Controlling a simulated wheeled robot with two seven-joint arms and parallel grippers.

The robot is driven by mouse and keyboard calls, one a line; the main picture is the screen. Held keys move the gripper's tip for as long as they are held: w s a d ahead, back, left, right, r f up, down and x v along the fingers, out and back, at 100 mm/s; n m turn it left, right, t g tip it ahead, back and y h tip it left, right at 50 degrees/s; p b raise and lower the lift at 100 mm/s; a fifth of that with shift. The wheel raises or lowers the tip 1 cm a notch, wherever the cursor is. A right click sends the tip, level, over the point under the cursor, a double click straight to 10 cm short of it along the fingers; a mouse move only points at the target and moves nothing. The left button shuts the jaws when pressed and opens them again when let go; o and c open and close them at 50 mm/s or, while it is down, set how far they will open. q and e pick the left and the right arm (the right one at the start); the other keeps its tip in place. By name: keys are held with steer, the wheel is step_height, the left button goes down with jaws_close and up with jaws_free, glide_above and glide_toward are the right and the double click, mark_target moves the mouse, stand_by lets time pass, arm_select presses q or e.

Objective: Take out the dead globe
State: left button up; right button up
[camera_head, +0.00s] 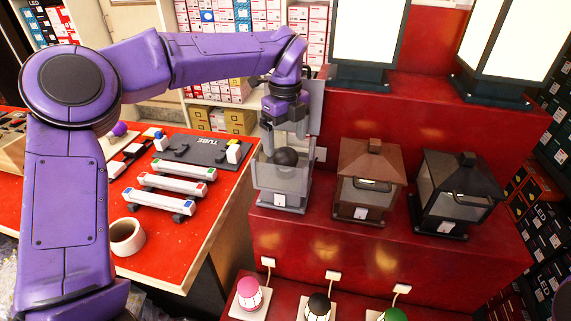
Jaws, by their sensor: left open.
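A grey lantern (285,198) with clear panes stands at the left end of the red step. A dark round globe (284,157) sits inside it. A grey panel (316,105), which looks like its raised lid, stands upright behind it. My left gripper (285,133) points down into the open top of the lantern, just above the globe. Its jaws are open; whether the fingertips touch the globe I cannot tell. My right gripper is out of view.
A brown lantern (368,188) and a black lantern (450,197) stand to the right on the red step (390,255). Large lit lanterns stand above. Pink (250,293), black and green lamps sit below. The red table (165,255) at left holds tube lights and a tape roll (127,237).

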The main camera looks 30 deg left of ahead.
mark_target(285, 151)
arm_select(q)
step_height(285, 151, down, 6)
steer(key=shift+w+f+p, duration=0.1)
steer(key=shift+f+p, duration=0.1)
steer(key=shift+p, duration=0.4)
steer(key=c, duration=1.1)
steer(key=shift+o, duration=0.2)
steer(key=shift+r, duration=0.1)
